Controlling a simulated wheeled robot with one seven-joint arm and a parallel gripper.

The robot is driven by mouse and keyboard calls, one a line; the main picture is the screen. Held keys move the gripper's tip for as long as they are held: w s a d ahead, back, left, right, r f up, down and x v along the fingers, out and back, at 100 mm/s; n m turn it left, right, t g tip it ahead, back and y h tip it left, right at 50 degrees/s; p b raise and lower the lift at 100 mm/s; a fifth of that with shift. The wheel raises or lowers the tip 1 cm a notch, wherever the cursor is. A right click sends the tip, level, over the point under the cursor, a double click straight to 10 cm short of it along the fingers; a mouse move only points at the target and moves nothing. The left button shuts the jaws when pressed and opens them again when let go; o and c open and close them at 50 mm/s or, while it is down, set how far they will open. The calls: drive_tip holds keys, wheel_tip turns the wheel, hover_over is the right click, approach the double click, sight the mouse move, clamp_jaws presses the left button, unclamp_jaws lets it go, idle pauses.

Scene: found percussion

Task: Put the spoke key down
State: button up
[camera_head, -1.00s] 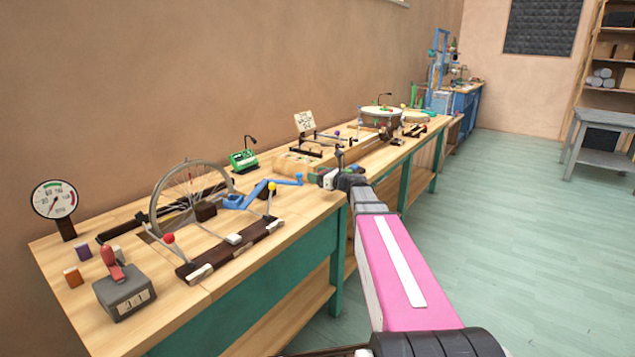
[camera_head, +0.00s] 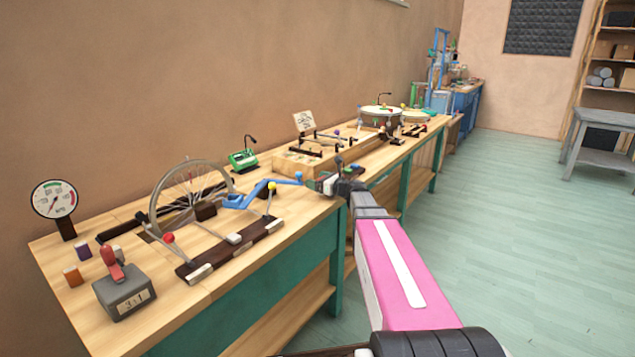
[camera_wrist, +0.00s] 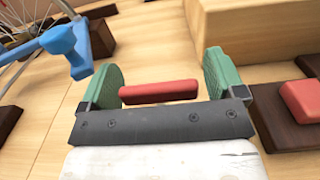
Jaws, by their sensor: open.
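My gripper (camera_wrist: 160,82) is open, with its two green-padded fingers wide apart in the wrist view. A red bar (camera_wrist: 158,92), which looks like the spoke key, lies crosswise between the fingers, over the light wood of the bench. Its right end is clear of the right finger. Whether its left end touches the left finger I cannot tell. In the head view my gripper (camera_head: 322,184) is low over the front edge of the bench, right of the blue crank arm. The spoke key cannot be made out there.
The blue crank (camera_head: 262,188) and spoked wheel (camera_head: 190,195) stand left of my gripper. A wooden block (camera_wrist: 255,35) rises just beyond the fingers. A dark base with a red pad (camera_wrist: 302,100) is close on the right. Bare bench top (camera_wrist: 60,125) shows at lower left.

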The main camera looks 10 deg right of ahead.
drive_tip(key=v, duration=1.2)
drive_tip(key=shift+r, duration=0.1)
clamp_jaws()
idle(1.4)
